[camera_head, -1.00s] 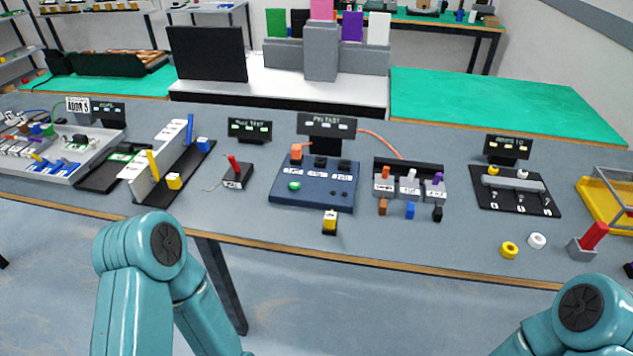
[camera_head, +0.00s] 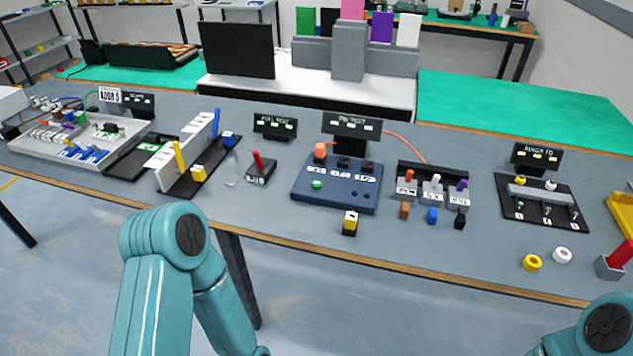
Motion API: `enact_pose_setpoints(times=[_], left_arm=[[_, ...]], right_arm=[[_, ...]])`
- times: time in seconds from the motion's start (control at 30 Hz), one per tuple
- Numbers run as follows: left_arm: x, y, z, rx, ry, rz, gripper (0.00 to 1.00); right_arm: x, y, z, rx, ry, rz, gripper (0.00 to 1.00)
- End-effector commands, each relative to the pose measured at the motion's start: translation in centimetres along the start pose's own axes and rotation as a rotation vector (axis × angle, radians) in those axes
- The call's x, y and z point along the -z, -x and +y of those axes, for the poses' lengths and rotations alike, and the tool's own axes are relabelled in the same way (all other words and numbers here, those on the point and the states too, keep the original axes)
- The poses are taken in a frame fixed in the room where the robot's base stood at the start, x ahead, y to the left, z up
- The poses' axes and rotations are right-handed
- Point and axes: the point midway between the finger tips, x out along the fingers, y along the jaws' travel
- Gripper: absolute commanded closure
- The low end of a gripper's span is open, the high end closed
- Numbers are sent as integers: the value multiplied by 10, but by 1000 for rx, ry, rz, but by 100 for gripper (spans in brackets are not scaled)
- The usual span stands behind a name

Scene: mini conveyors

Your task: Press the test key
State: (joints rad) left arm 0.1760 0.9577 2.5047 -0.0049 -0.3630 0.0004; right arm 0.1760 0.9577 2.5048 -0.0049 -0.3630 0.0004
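A dark blue test panel (camera_head: 336,190) lies on the grey bench near the middle of the view. It carries a round green button (camera_head: 317,184), an orange block (camera_head: 320,151) at its back left corner and a row of labelled positions. A black sign (camera_head: 352,126), whose text seems to end in TEST, stands behind it. A second sign (camera_head: 275,126) with similar small text stands to the left, behind a dark block with a red lever (camera_head: 258,162). I cannot tell which part is the test key. My two arms show only as teal links below the bench edge; both grippers are out of view.
A yellow-topped block (camera_head: 350,222) stands in front of the panel. A row of coloured connectors (camera_head: 432,190) and a black rack (camera_head: 543,203) are to the right. Dividers with yellow and blue blocks (camera_head: 198,173) are to the left. The bench's front strip is mostly clear.

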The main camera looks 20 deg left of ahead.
Motion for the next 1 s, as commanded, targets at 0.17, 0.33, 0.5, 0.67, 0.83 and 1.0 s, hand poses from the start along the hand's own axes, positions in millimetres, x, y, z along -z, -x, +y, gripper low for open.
enact_pose_setpoints(times=[0.17, 0.33, 0.5, 0.67, 0.83, 1.0], left_arm=[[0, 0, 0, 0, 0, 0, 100], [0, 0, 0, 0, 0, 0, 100], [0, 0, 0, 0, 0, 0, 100], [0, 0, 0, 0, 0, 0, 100], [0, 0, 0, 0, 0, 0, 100], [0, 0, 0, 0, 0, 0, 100]], right_arm=[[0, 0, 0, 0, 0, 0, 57], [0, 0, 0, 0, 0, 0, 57], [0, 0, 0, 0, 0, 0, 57], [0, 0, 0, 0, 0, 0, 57], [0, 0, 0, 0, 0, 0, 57], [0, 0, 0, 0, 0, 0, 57]])
